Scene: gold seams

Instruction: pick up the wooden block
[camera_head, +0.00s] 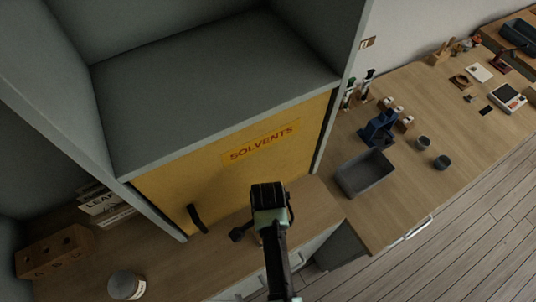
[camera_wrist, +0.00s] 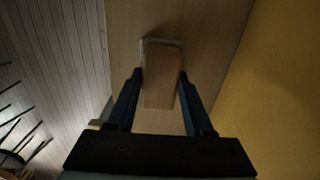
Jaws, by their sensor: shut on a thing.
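The wooden block (camera_wrist: 161,88) is a plain light-brown oblong and shows in the wrist view between my two dark fingers. My gripper (camera_wrist: 162,74) is shut on it, one finger on each side. In the head view, my gripper (camera_head: 250,234) is over the wooden counter in front of the yellow cabinet door. My wrist and hand hide most or all of the block there. I cannot tell whether the block still touches the counter.
The yellow door (camera_head: 240,155) marked SOLVENTS stands close by, with a black handle (camera_head: 197,218). A jar (camera_head: 126,285) and a wooden holder with holes (camera_head: 56,251) are at left. A grey bin (camera_head: 366,173) and small cups stand on the right bench. The counter around my gripper looks clear.

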